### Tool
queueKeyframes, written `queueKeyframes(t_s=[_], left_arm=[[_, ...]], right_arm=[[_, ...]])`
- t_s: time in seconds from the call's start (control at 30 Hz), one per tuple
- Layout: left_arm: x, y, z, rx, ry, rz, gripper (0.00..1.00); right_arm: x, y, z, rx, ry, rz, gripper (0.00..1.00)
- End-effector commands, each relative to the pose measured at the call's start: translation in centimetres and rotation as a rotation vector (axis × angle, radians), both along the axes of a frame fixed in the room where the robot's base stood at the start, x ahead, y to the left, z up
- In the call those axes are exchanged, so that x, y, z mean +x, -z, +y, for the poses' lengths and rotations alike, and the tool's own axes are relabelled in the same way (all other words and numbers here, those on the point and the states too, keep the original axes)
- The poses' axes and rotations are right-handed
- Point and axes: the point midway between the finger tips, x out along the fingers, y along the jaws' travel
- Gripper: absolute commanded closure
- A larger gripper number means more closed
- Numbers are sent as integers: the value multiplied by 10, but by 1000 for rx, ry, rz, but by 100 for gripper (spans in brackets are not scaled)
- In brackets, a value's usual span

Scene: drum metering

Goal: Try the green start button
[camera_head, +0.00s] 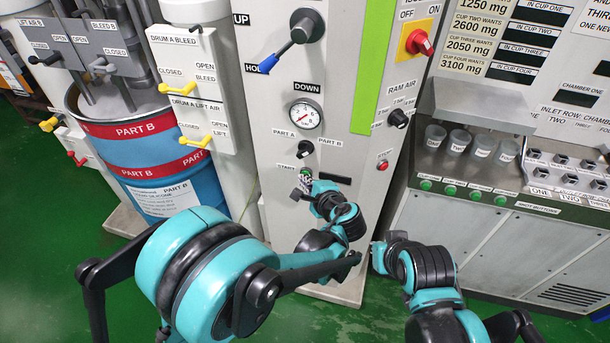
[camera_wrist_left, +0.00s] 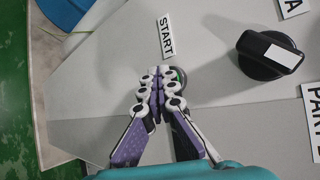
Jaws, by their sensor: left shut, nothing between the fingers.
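The green start button (camera_head: 306,171) is on the grey panel beside the START label (camera_head: 287,167). In the left wrist view only a green sliver of the button (camera_wrist_left: 181,74) shows behind my fingers, beside the START label (camera_wrist_left: 166,35). My left gripper (camera_head: 304,181) is shut and empty, with its fingertips (camera_wrist_left: 155,77) right at the button. I cannot tell whether they touch it. My right gripper (camera_head: 380,256) is low in front of the panel's right side, away from the button; its fingers are too unclear to read.
Above the button are a black PART A/PART B selector knob (camera_head: 306,147) and a pressure gauge (camera_head: 306,115). A red button (camera_head: 383,165) is to the right. A shot-button console (camera_head: 480,240) with cups stands right, and a blue drum (camera_head: 150,160) left.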

Motion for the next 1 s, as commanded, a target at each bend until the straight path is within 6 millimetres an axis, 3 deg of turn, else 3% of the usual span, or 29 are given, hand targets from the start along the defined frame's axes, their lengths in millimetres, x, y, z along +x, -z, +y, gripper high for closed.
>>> queueKeyframes(t_s=[0.83,1.0], left_arm=[[-18,0,6,0,1,-1,100],[-31,0,9,1,2,0,100]], right_arm=[[0,2,0,0,0,0,100],[0,3,0,0,0,0,100]])
